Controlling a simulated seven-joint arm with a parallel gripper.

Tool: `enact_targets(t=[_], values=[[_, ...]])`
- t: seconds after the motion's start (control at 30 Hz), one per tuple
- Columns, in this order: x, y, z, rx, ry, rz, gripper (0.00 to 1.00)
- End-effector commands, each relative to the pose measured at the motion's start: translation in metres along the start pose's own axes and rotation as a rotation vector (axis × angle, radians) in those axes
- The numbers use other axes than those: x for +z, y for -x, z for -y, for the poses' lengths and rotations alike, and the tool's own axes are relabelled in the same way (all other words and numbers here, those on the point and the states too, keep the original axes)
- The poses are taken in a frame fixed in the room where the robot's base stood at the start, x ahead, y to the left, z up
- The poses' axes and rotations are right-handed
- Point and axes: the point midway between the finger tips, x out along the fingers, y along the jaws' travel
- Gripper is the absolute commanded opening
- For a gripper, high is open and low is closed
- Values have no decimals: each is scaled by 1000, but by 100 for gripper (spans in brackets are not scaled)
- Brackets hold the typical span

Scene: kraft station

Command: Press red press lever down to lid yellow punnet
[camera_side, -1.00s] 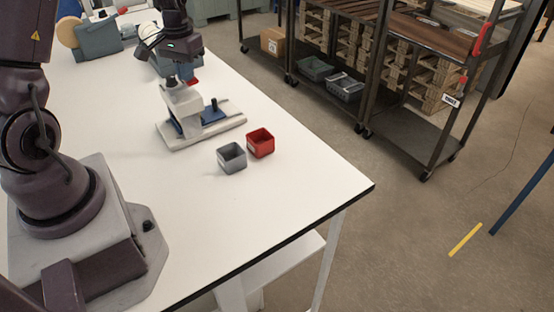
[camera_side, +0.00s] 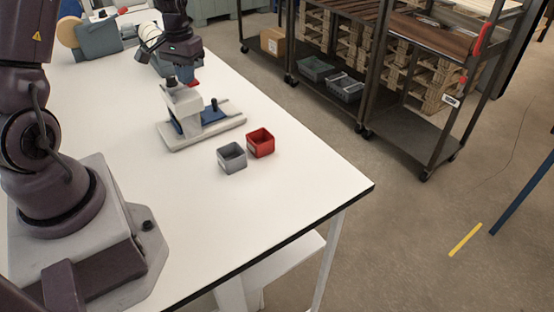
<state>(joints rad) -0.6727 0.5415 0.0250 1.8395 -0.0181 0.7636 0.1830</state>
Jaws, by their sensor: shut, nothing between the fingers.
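The white press (camera_side: 183,102) stands on its pale base plate on the white table, with a blue part (camera_side: 212,113) and a black knob at its right. A small red piece (camera_side: 195,84), which looks like the press lever's end, shows at the top of the press. My gripper (camera_side: 186,80) is shut and empty, pointing down just above and behind the press top, by the red piece. I cannot tell whether it touches the lever. The yellow punnet and its lid cannot be made out.
A grey bin (camera_side: 231,158) and a red bin (camera_side: 260,143) stand in front of the press. A grey-green machine (camera_side: 97,40) stands at the far left of the table (camera_side: 300,185). The table's front is clear. Metal shelving stands beyond on the floor.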

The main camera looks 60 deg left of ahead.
Motion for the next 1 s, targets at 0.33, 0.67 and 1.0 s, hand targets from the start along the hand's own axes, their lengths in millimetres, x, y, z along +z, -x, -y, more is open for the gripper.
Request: enact_targets(t=[0.33, 0.67, 1.0], values=[[-1, 29, 0, 0, -1, -5, 0], [-1, 55, 0, 0, -1, -6, 0], [-1, 82, 0, 0, 0, -5, 0]])
